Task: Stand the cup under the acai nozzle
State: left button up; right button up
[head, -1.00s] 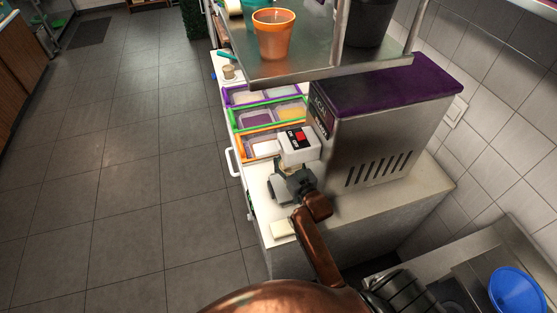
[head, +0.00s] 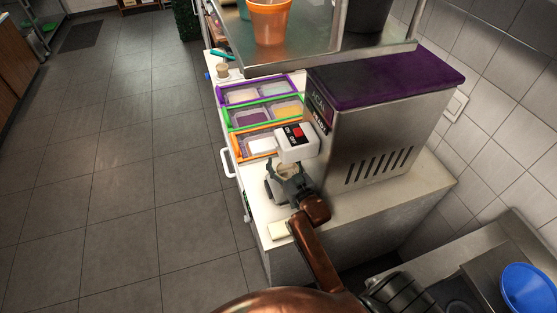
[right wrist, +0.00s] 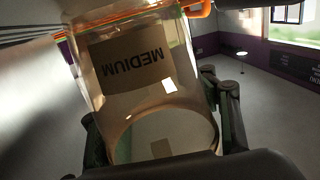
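The clear cup, labelled MEDIUM, fills the middle of the right wrist view (right wrist: 150,75). Its label reads upside down there. In the head view only its pale rim and inside show (head: 287,169), just below the white dispenser head with the red switch (head: 297,142). That head is on the front of the purple-topped acai machine (head: 375,110). The nozzle itself is hidden under the head. My right gripper (head: 286,179) has its fingers on both sides of the cup, shut on it. Whether the cup's base touches the counter cannot be told. My left gripper is out of view.
Topping trays in orange (head: 240,151), green (head: 232,120) and purple (head: 226,96) frames lie behind the cup. A metal shelf (head: 310,58) with an orange cup (head: 269,22) overhangs them. A blue bowl (head: 528,288) is at lower right. The counter's front strip is narrow.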

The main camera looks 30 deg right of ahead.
jog(key=o, duration=0.5)
jog(key=shift+r, duration=0.15)
jog(key=s, duration=0.8)
jog(key=s+a, duration=0.1)
jog(key=s, duration=0.3)
jog(key=shift+r+p, duration=0.15)
jog(key=shift+p, duration=0.15)
jog(key=shift+d, duration=0.1)
